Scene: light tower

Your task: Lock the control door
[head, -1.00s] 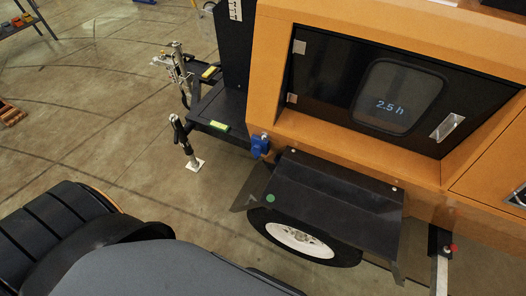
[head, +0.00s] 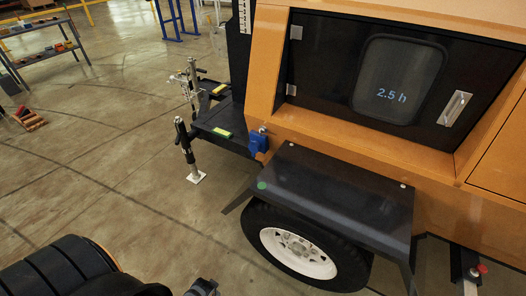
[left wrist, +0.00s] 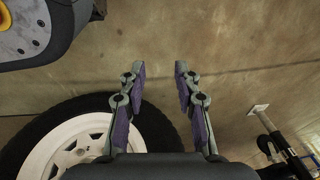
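The control door (head: 310,65) is a dark panel on the side of the orange light tower, with a window reading "2.5 h". It looks closed in its frame. Its silver latch handle (head: 454,108) is at the right edge; whether it is locked cannot be told. My left gripper (left wrist: 159,68) is open and empty in the left wrist view, over the floor beside the tower's wheel (left wrist: 70,150). A part of my left arm shows at the bottom of the head view. My right gripper is not in view.
A black fender (head: 335,195) juts out over the wheel (head: 300,250) below the door. The hitch and jack stand (head: 187,150) are at the left. A shelf with parts (head: 45,52) stands far left. The floor between is clear.

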